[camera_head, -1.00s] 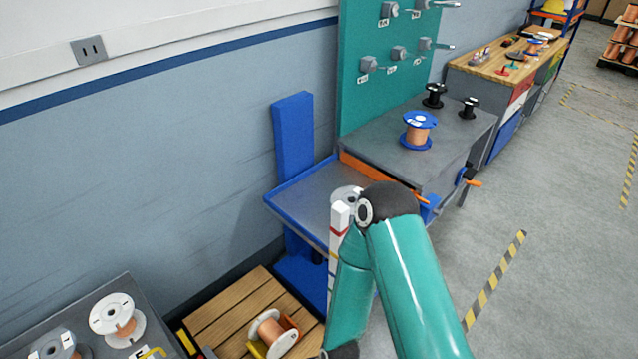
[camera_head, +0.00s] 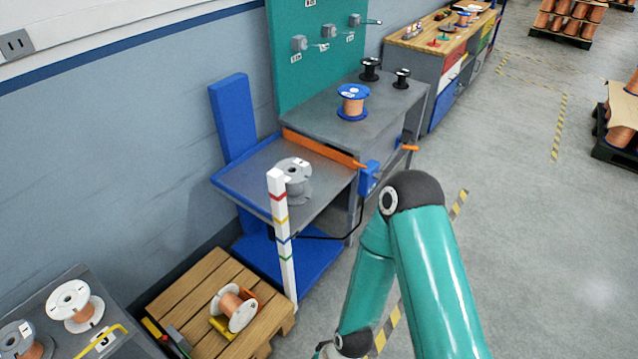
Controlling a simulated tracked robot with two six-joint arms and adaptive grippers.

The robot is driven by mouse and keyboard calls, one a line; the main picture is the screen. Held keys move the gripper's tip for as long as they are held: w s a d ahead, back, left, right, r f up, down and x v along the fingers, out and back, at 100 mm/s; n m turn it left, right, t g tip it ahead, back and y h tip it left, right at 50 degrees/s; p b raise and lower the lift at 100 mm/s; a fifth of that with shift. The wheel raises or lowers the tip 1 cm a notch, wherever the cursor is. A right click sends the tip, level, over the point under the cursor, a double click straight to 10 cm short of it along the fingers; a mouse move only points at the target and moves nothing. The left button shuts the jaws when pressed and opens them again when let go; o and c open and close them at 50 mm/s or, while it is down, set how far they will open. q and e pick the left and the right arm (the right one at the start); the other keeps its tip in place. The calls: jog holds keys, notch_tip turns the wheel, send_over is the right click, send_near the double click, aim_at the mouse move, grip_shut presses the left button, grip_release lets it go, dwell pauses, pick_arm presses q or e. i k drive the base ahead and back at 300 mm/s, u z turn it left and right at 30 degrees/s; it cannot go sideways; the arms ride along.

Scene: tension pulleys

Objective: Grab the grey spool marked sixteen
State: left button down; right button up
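A grey spool (camera_head: 294,182) stands on the grey tray (camera_head: 240,182) of the blue lift, partly behind a white striped post. Another grey spool (camera_head: 20,343) sits at the bottom left on a dark surface, cut off by the frame edge. I cannot read a sixteen on either one. A teal arm of mine crosses the lower middle, to the right of the lift. Its dark wrist end shows at the bottom edge, but no fingers show. My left gripper is not in view.
A white post (camera_head: 282,235) with coloured bands stands before the tray. A wooden pallet (camera_head: 175,285) holds a copper spool (camera_head: 234,307). A white-flanged spool (camera_head: 75,306) stands at left. A grey bench (camera_head: 385,105) carries a blue spool (camera_head: 353,102).

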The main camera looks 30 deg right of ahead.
aim_at(296, 170)
jog(key=u, duration=1.4)
jog(key=i, duration=0.1)
jog(key=z, duration=3)
jog(key=k, duration=0.65)
jog(key=u, duration=0.6)
jog(key=i, duration=0.95)
jog(key=u, duration=1.3)
jog(key=i, duration=0.15)
jog(key=z, duration=3.05)
